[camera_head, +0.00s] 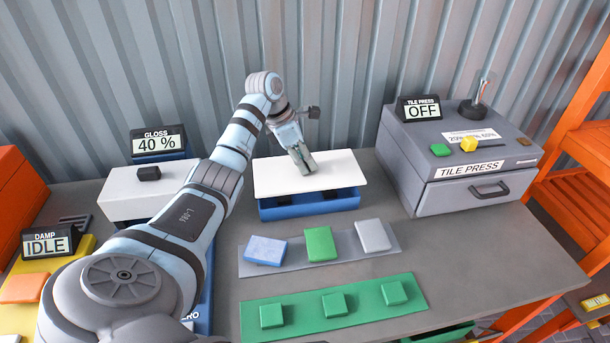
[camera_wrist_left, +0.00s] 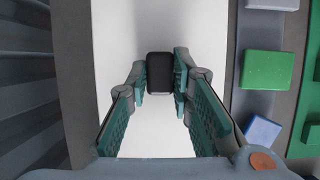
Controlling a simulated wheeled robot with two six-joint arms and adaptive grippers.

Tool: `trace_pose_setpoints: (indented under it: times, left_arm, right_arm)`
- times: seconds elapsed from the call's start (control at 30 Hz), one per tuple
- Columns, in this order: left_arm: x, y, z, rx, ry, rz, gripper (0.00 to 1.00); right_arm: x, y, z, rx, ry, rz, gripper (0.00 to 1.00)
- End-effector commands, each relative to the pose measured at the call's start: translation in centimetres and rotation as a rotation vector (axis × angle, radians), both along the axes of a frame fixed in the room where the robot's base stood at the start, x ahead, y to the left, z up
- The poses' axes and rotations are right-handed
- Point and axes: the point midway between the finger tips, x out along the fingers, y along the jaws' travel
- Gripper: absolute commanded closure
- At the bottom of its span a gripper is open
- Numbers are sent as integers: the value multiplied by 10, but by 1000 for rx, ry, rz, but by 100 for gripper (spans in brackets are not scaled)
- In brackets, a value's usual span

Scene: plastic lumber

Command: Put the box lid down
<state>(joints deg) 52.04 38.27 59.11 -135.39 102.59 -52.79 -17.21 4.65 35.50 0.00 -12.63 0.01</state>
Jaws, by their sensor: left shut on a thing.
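The white box lid (camera_head: 340,170) lies level over the blue box (camera_head: 285,212) at the back middle of the table. I cannot tell whether it rests on the box or hangs just above it. My left gripper (camera_head: 307,168) reaches down onto the lid's middle and is shut on its black knob. In the left wrist view the knob (camera_wrist_left: 160,72) sits between the fingertips of the gripper (camera_wrist_left: 160,82), with the white lid (camera_wrist_left: 125,35) below. The gripper hides the knob in the head view. My right gripper is not in view.
A grey tile press (camera_head: 455,155) stands to the right. A second white-lidded box with a black knob (camera_head: 148,173) stands to the left. In front lie a grey strip (camera_head: 345,246) and a green strip (camera_head: 362,304) with coloured tiles. A corrugated wall is close behind.

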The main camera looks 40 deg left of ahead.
Motion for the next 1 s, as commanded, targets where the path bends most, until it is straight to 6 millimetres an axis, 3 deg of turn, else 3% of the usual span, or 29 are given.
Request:
trace_pose_setpoints:
  times: [0.23,0.57,0.6,0.7,1.0]
  left_arm:
    - [0,0,-43,-1,2,1,100]
    - [0,0,-47,0,0,1,100]
    - [0,0,-47,0,2,1,73]
    - [0,0,-46,0,2,1,59]
    - [0,0,-44,0,1,1,59]
  right_arm:
    - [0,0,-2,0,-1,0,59]
    - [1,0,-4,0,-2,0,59]
    - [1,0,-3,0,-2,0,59]
    - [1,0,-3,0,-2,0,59]
    - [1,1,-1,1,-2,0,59]
